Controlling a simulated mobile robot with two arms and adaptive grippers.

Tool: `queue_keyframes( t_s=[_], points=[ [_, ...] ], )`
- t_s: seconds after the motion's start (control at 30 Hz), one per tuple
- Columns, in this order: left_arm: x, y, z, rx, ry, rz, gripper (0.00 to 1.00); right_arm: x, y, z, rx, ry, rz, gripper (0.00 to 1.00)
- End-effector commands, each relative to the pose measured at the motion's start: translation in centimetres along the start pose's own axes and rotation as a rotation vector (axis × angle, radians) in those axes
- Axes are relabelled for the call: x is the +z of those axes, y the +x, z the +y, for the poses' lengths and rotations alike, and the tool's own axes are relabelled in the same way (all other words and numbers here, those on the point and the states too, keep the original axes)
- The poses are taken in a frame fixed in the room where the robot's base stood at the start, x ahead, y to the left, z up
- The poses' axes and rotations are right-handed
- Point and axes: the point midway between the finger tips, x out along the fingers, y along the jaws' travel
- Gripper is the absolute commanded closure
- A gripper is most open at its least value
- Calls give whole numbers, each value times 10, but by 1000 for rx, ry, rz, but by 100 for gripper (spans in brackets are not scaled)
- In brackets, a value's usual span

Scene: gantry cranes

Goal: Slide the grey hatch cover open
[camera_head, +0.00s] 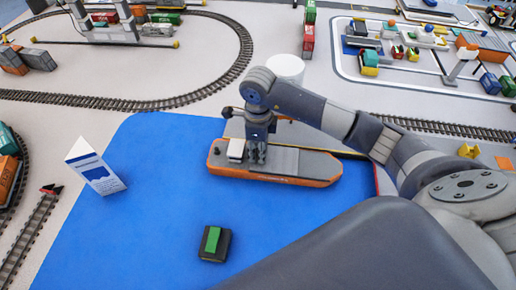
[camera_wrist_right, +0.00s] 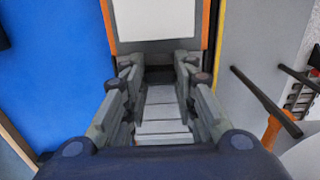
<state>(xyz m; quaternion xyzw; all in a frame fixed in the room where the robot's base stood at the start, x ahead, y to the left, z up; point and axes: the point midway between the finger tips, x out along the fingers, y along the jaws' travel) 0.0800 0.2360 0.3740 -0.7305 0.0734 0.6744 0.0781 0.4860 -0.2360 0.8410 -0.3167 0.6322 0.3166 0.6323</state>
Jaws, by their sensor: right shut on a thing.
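The toy ship (camera_head: 300,181) has an orange hull and a white block at its left end, and lies on the blue surface along the grey quay. My right gripper (camera_head: 256,155) reaches down onto the ship just right of the white block. In the right wrist view, the fingers of my right gripper (camera_wrist_right: 162,78) stand on both sides of the ribbed grey hatch cover (camera_wrist_right: 161,112) and are shut on it. A dark gap shows between the cover and the white block (camera_wrist_right: 160,18). The fingers hide part of the cover's sides. My left gripper is not in view.
A white folded card (camera_head: 96,168) stands on the blue surface (camera_head: 150,225) at the left. A dark block with a green top (camera_head: 214,243) lies in front. A white cylinder (camera_head: 286,67) stands behind my right arm. Tracks and containers lie farther back.

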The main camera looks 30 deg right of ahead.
Motion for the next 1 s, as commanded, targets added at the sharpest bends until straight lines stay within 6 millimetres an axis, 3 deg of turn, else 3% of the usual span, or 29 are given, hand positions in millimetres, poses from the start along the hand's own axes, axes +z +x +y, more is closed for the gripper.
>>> queue_keyframes(
  t_s=[0.17,0.7,1.0],
  points=[
    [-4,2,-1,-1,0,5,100,-12,1,-2,-2,2,2,100],
    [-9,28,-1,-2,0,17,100,-110,3,-1,-2,3,2,100],
    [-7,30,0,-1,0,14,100,-121,0,0,-1,0,-2,100]
  ],
)
